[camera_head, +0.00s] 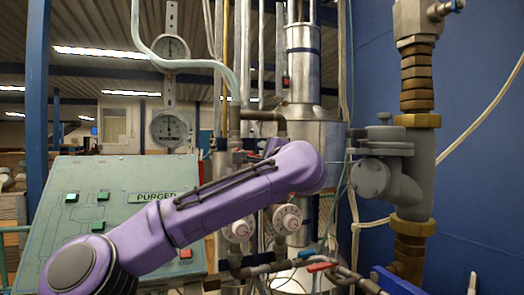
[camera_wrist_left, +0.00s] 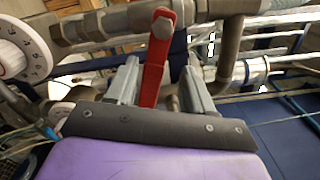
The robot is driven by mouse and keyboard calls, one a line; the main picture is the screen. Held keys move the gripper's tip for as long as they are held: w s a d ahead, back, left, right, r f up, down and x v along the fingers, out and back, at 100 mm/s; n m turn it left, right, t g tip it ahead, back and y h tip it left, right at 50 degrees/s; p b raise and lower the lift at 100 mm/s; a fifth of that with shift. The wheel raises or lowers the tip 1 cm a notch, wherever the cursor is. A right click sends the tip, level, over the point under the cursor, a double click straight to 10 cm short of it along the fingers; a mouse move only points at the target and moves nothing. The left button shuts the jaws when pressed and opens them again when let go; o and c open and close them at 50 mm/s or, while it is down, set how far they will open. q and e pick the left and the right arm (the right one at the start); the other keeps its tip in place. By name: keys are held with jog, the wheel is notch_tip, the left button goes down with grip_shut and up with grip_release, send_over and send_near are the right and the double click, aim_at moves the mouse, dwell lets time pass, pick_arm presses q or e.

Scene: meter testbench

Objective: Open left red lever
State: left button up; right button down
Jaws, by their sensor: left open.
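In the left wrist view, a red lever (camera_wrist_left: 154,70) is mounted on a grey metal pipe and points down the picture between my gripper's fingers. My left gripper (camera_wrist_left: 160,85) is open, with one grey finger on each side of the lever. I cannot tell whether either finger touches it. In the head view, my purple left arm reaches from the lower left to the middle. The gripper's fingers and this lever cannot be made out there. Another red lever (camera_head: 321,267) shows low on the pipework, right of centre. My right gripper is not in view.
White dials (camera_head: 287,218) stand on the pipework, and one shows close at left in the wrist view (camera_wrist_left: 20,50). A grey valve body (camera_head: 385,170) stands right. A green panel (camera_head: 110,190) stands left. Pipes crowd the space around the gripper.

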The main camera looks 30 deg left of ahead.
pick_arm(q)
jog(key=w, duration=0.1)
jog(key=w+f, duration=0.1)
jog(key=w, duration=0.1)
jog(key=w+f, duration=0.1)
jog(key=w, duration=0.1)
jog(key=shift+w+a+f, duration=0.1)
jog(key=shift+w+a, duration=0.1)
jog(key=shift+a, duration=0.05)
jog(key=shift+s+r, duration=0.35)
jog(key=shift+s, duration=0.4)
jog(key=shift+c, duration=1.2)
jog(key=shift+s+r, duration=0.1)
jog(key=shift+s, duration=0.2)
jog(key=c, duration=0.6)
jog(key=shift+a, duration=0.1)
grip_shut()
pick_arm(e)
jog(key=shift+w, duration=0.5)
pick_arm(q)
jog(key=shift+m, duration=0.3)
